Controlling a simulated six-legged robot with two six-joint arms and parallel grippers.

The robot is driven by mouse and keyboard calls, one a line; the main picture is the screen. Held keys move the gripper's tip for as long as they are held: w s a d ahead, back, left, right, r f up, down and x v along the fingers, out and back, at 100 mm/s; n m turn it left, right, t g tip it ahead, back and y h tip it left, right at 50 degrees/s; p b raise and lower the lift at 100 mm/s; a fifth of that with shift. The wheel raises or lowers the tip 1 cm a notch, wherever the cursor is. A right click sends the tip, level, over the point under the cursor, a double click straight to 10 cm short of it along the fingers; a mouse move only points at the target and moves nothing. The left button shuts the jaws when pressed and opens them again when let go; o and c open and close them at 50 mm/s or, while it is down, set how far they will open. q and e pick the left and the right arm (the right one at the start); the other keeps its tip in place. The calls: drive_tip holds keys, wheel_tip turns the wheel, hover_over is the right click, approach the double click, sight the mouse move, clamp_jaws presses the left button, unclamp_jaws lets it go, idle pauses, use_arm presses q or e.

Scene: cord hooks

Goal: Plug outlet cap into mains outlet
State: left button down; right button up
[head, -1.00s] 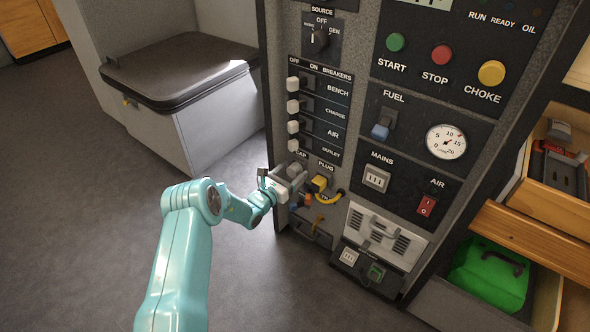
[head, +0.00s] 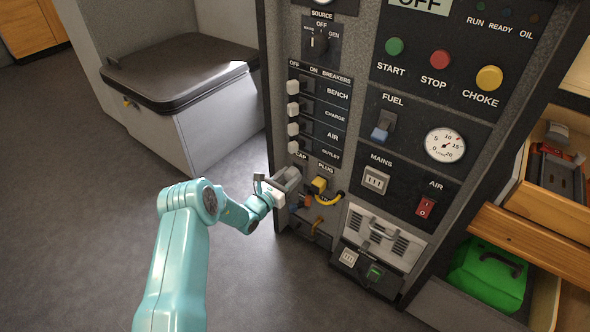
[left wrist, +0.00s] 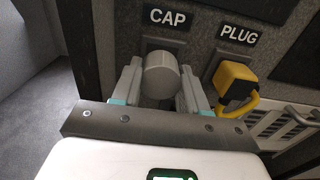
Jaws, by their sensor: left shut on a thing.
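The outlet cap (left wrist: 161,76) is a grey cylinder between the two fingers of my left gripper (left wrist: 158,88), below the CAP label in the left wrist view. In the head view my left gripper (head: 286,182) is at the lower left of the panel, shut on the cap. The fingers largely hide the cap there. I cannot tell whether the cap still touches its holder. The mains outlet (head: 376,180) is a pale slotted socket under the MAINS label, to the right of the gripper, and nothing covers it. My right gripper is not in view.
The yellow plug (head: 319,185) with its yellow cord sits just right of my gripper; it also shows in the left wrist view (left wrist: 236,82). The breaker switches (head: 293,110) are above the gripper. The red AIR switch (head: 426,207) is below and right of the mains outlet.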

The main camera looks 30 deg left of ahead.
sight(288, 178)
use_arm(q)
drive_tip(key=shift+s+a+p, duration=0.2)
drive_tip(key=shift+s+p, duration=1.1)
drive_tip(key=shift+s, duration=0.95)
